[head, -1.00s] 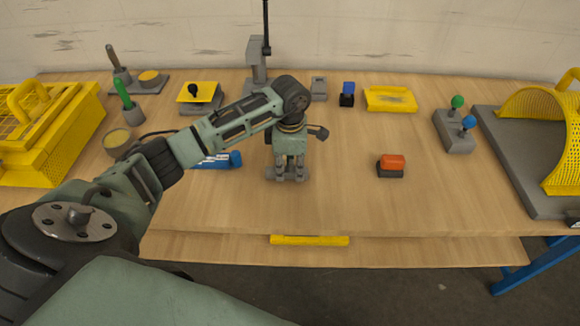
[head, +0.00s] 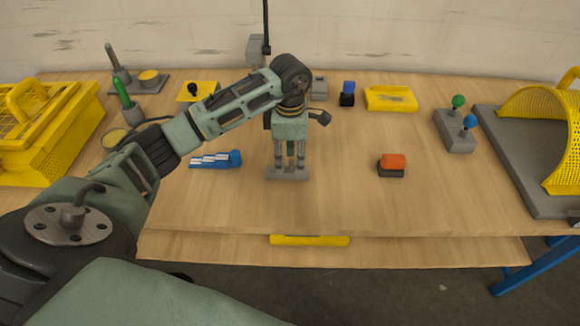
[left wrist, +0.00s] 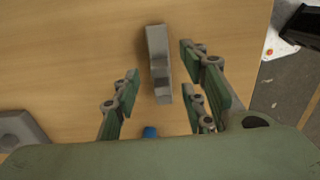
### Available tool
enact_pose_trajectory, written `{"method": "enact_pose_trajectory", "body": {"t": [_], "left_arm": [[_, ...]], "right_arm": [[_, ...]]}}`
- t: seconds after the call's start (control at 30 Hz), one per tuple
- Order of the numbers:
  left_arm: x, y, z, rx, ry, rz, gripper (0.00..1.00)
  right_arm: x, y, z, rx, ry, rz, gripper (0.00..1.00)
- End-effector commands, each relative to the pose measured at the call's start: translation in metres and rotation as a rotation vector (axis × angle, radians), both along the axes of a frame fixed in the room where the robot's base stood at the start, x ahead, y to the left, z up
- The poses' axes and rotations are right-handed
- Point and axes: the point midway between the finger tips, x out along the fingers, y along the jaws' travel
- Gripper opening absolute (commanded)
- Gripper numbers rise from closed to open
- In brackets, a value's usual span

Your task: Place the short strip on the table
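A grey piece (head: 287,173), which I take to be the short strip, lies on the wooden table (head: 330,205) below my left gripper (head: 289,155). In the left wrist view the grey piece (left wrist: 158,62) shows as a narrow block with a raised part. My left gripper's fingers (left wrist: 160,75) are spread apart on both sides of it in that view, with nothing between them at finger height. In the head view the fingers point down over the piece; whether their tips clear it fully is hard to tell. My right gripper is in no view.
A blue piece with pale strips (head: 216,159) lies left of the gripper. An orange-and-black block (head: 391,165) is to the right. A yellow bar (head: 310,240) runs along the front edge. A yellow tray (head: 390,99) stands behind. The table between them is clear.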

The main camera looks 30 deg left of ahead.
Motion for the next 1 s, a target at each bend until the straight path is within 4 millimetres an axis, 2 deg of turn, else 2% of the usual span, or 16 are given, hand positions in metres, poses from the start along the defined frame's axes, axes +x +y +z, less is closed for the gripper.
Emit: {"method": "enact_pose_trajectory", "body": {"t": [0.03, 0.2, 0.4, 0.57, 1.0], "left_arm": [[0.001, 0.001, 0.012, 0.002, -0.007, 0.0, 0.39], [0.001, 0.0, 0.047, 0.001, -0.005, 0.001, 0.39], [0.0, 0.0, 0.071, 0.001, -0.001, 0.0, 0.39], [0.0, 0.0, 0.077, 0.0, 0.0, 0.0, 0.39], [0.0, 0.0, 0.077, 0.0, 0.0, 0.0, 0.39]], "right_arm": [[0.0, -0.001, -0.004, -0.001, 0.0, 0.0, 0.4], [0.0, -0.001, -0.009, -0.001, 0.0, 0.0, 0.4], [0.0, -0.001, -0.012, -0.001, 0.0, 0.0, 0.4], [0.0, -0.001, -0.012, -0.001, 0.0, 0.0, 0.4], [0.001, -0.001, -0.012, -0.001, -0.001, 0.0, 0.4]]}}
